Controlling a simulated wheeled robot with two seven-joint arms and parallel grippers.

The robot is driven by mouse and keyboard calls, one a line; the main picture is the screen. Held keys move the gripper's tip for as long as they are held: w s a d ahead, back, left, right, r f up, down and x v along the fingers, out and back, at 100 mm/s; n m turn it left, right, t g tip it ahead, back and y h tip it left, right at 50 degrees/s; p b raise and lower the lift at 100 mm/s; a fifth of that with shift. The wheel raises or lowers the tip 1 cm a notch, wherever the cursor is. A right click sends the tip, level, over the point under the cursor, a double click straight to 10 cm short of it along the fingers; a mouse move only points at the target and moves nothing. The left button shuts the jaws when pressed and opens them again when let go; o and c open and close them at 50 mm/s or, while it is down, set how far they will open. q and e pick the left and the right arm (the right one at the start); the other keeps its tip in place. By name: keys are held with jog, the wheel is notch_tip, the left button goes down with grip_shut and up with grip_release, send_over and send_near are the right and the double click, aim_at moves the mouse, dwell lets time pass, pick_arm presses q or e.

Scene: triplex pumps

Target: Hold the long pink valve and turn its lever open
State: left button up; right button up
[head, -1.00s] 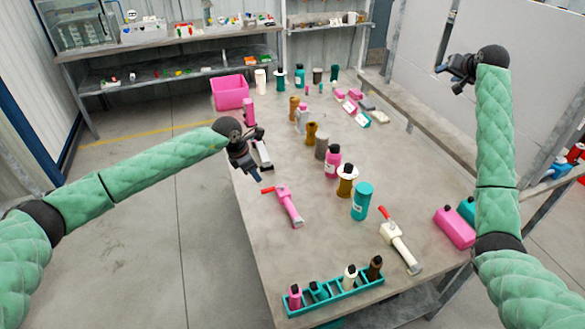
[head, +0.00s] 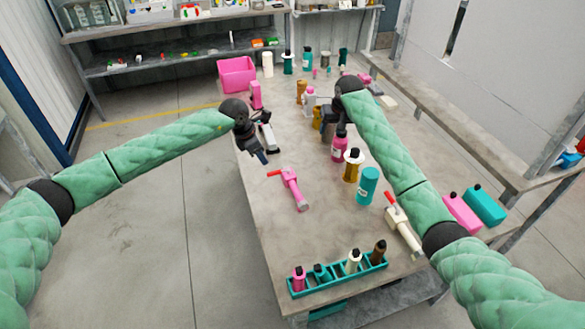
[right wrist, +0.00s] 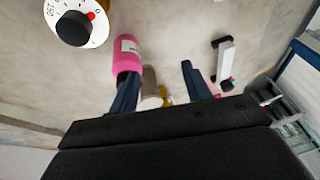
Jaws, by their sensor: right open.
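The long pink valve (head: 293,190) lies on the table near its left edge, its red lever (head: 274,173) sticking out to the left. My left gripper (head: 262,157) hangs above the table's left edge, up from the valve and apart from it; whether its jaws are open is unclear. My right gripper (head: 328,122) is over the middle of the table, among the bottles and away from the valve. In the right wrist view its two fingers (right wrist: 158,90) are spread and nothing is held between them. The valve is not recognisable in that view.
A pink bottle (head: 339,147), a gold-brown bottle (head: 351,168) and a teal can (head: 367,187) stand right of the valve. A white valve with a red lever (head: 403,232) lies further right. A teal rack (head: 338,278) is at the near end. Bare table surrounds the pink valve.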

aim_at(292, 182)
jog(key=s+a+f+n+g, duration=0.1)
jog(key=s+a+f, duration=0.2)
jog(key=a, duration=0.1)
jog(key=s+a+f+g+h, duration=0.1)
jog(key=s+a+f, duration=0.2)
jog(key=a, duration=0.2)
jog(key=s+a+f+n+g+h, duration=0.1)
jog(key=s+a+f, duration=0.2)
jog(key=a, duration=0.1)
jog(key=shift+s+a+f+n, duration=0.2)
jog(key=shift+s+f+n, duration=0.1)
jog(key=shift+f, duration=0.05)
jog(key=shift+s+a+f, duration=0.1)
jog(key=shift+f, duration=3.8)
jog(key=shift+c, duration=0.2)
